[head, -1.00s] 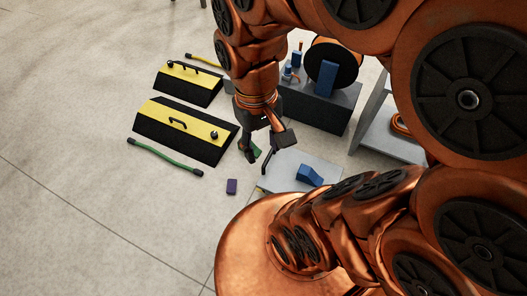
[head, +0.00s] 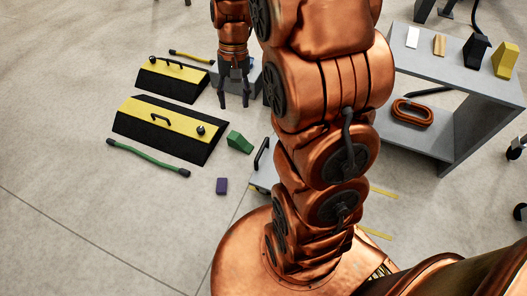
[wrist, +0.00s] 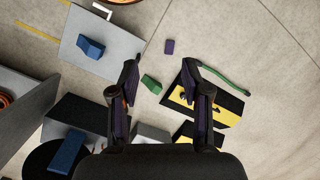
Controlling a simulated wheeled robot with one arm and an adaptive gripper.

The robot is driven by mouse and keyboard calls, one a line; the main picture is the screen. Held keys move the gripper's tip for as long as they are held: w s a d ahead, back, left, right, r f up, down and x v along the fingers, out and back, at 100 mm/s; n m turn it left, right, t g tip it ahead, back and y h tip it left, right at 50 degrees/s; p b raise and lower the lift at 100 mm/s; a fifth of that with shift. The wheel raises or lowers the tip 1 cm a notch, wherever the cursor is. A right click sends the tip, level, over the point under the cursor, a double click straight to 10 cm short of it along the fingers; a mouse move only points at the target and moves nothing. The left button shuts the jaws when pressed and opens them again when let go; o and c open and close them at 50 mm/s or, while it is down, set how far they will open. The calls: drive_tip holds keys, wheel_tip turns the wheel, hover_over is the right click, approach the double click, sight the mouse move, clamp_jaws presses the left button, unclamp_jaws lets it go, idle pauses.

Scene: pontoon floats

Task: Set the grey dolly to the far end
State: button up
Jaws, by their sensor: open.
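The grey dolly (head: 260,178) is a flat grey platform with a dark bar handle, on the floor beside my base. In the head view my arm hides most of it. The wrist view shows its flat top (wrist: 110,65) with a blue wedge block (wrist: 91,46) on it. My gripper (head: 234,98) is open and empty, fingers pointing down, in the upper part of the head view, away from the dolly. Its two spread fingers also show in the wrist view (wrist: 160,72), with nothing between them.
A green wedge (head: 240,142) and purple block (head: 222,186) lie on the floor left of the dolly. Black-and-yellow ramps (head: 165,125) and a green bar (head: 148,158) lie farther left. A grey shelf (head: 470,85) stands right. Yellow floor lines (head: 384,192) show right of my arm.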

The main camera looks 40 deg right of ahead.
drive_tip(key=w+d+f+m+y+b, duration=0.1)
drive_tip(key=w+d+f+b, duration=0.25)
drive_tip(key=f, duration=0.35)
drive_tip(key=w+d+f+m+b, duration=0.1)
drive_tip(key=w+d+f+b, duration=0.25)
drive_tip(key=f, duration=0.45)
drive_tip(key=w+d+f+m+y+b, duration=0.1)
drive_tip(key=w+d+f+b, duration=0.1)
drive_tip(key=d+f+b, duration=0.35)
drive_tip(key=m+t+b, duration=0.2)
drive_tip(key=m+b, duration=0.1)
drive_tip(key=b, duration=0.6)
approach(263, 147)
drive_tip(key=f, duration=0.2)
drive_tip(key=shift+y, duration=0.4)
drive_tip(key=b+x, duration=0.2)
drive_tip(key=x, duration=0.5)
drive_tip(key=shift+a+f+b, duration=0.1)
drive_tip(key=shift+a+b, duration=0.2)
drive_tip(key=shift+c, duration=0.2)
clamp_jaws()
drive_tip(key=shift+d, duration=0.1)
